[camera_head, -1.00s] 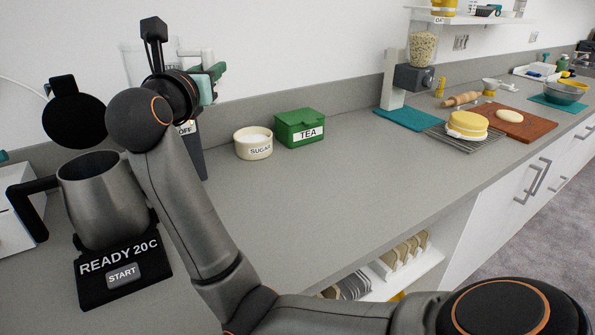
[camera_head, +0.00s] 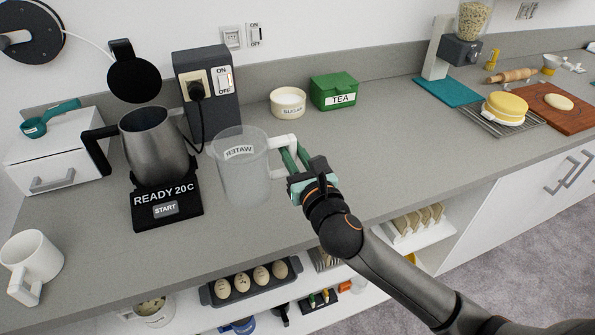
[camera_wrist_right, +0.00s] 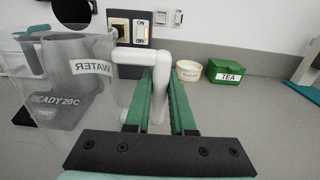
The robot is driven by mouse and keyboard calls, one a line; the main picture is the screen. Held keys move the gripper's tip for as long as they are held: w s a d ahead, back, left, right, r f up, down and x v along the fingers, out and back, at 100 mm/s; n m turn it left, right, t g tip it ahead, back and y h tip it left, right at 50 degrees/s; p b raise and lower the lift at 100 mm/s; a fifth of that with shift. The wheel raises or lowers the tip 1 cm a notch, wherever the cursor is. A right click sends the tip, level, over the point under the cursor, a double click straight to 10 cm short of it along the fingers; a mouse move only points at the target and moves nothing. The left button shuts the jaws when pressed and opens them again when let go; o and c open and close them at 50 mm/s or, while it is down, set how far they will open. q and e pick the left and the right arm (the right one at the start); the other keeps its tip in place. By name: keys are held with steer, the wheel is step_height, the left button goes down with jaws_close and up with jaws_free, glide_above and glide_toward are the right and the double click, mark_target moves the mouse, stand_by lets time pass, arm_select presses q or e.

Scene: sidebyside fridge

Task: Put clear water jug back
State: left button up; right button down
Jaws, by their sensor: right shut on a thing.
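The clear water jug (camera_head: 241,178) has a WATER label and a white handle (camera_head: 283,142). It is upright in the head view, over the counter between the kettle and the tea box; I cannot tell whether its base touches the counter. My right gripper (camera_head: 297,160) has its green fingers shut on the jug's handle from the right. The right wrist view shows the jug (camera_wrist_right: 85,85) on the left, with the handle (camera_wrist_right: 160,90) between the green fingers (camera_wrist_right: 160,98). My left gripper is not in view.
A metal kettle (camera_head: 157,146) with its lid raised stands on a READY 20C base (camera_head: 168,203), left of the jug. A socket tower (camera_head: 207,92) with a cable is behind. A sugar bowl (camera_head: 288,103) and green tea box (camera_head: 334,92) stand behind right. A white mug (camera_head: 31,262) is front left.

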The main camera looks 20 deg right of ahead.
steer(key=shift+w+d+f+b, duration=0.7)
steer(key=shift+w+d+f, duration=0.45)
steer(key=shift+w+f, duration=0.7)
steer(key=shift+w+d+f+b, duration=0.65)
steer(key=shift+w+d+f, duration=0.65)
steer(key=shift+f, duration=0.85)
steer(key=shift+w+d+f+b, duration=0.7)
steer(key=shift+w+d+f, duration=0.25)
steer(key=shift+w+f, duration=0.95)
steer(key=shift+s+f, duration=0.1)
steer(key=shift+f, duration=0.1)
steer(key=shift+f, duration=0.15)
steer(key=c, duration=0.8)
jaws_free()
steer(key=shift+o, duration=0.2)
